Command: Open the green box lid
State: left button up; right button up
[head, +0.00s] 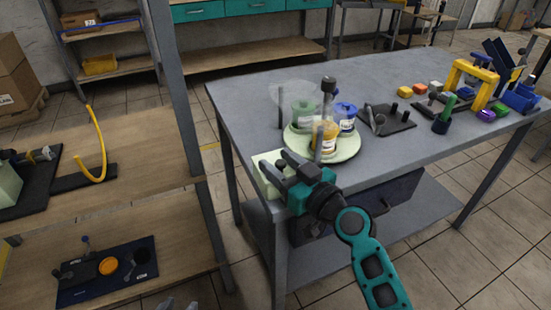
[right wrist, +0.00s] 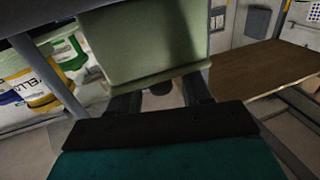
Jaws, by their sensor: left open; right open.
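A pale green box (head: 268,178) sits at the near left corner of the grey table (head: 236,112), partly hidden by my right gripper. In the right wrist view its pale green side (right wrist: 150,40) fills the upper middle. My right gripper (head: 276,168) is open over the box, and its dark fingers (right wrist: 160,92) are spread at the box's lower edge in the wrist view. I cannot tell whether they touch it, nor make out the lid's seam. Only the fingertips of my left gripper (head: 178,304) show at the bottom edge of the head view, open and away from the table.
Behind the box, a round pale green tray (head: 346,150) holds green (head: 303,115), yellow (head: 325,136) and blue (head: 345,117) pots around upright posts. A dark plate (head: 392,121) and a yellow frame (head: 474,82) stand further right. Wooden shelving (head: 140,160) stands left, across a floor gap.

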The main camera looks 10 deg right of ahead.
jog(key=shift+c, duration=0.4)
grip_shut()
dwell(0.4)
